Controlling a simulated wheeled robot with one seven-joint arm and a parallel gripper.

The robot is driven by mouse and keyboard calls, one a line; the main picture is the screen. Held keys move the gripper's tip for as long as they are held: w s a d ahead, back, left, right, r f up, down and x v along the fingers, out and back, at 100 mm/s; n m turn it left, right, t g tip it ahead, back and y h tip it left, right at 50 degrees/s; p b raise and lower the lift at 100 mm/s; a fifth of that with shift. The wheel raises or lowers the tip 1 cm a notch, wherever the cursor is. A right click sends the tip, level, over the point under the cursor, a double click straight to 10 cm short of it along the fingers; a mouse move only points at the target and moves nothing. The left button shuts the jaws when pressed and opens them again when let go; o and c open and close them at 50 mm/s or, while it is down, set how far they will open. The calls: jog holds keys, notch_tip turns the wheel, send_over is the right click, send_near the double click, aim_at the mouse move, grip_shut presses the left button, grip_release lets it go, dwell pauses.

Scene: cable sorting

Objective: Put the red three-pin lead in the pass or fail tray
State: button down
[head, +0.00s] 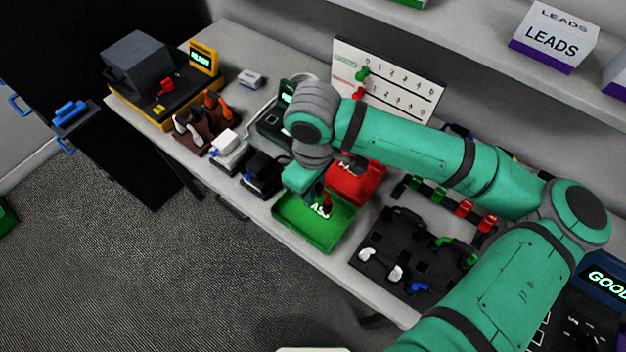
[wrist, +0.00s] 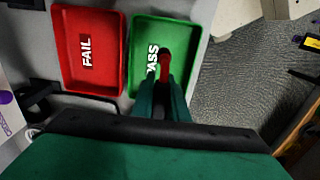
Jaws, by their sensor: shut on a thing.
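The green PASS tray (head: 337,238) stands near the table's front edge in the head view, and it also shows in the wrist view (wrist: 147,30). The red FAIL tray (head: 362,187) stands just behind it, and it lies to the left in the wrist view (wrist: 88,25). My gripper (wrist: 166,82) is over the PASS tray, partly covering its lettering. It is shut on the red lead (wrist: 165,57), whose dark top shows between the fingertips. The red lead also shows small in the head view (head: 327,203). I cannot tell whether it touches the tray floor.
A black rack (head: 385,235) with white, blue and green leads stands right of the PASS tray. A row of green and red blocks (head: 440,195) lies behind the rack. A tester reading GOOD (head: 590,285) is at the right. Several small devices fill the table's left. A white counting board (head: 400,95) stands behind.

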jog(key=shift+s+d+f, duration=0.1)
jog(key=shift+s+f, duration=0.1)
jog(key=shift+f, duration=2.25)
jog(key=shift+f, duration=0.9)
dwell(0.8)
jog(key=c, duration=1.1)
grip_release()
jog(key=shift+r, duration=0.1)
notch_tip(320, 180, up, 8)
dwell(0.5)
dwell(0.5)
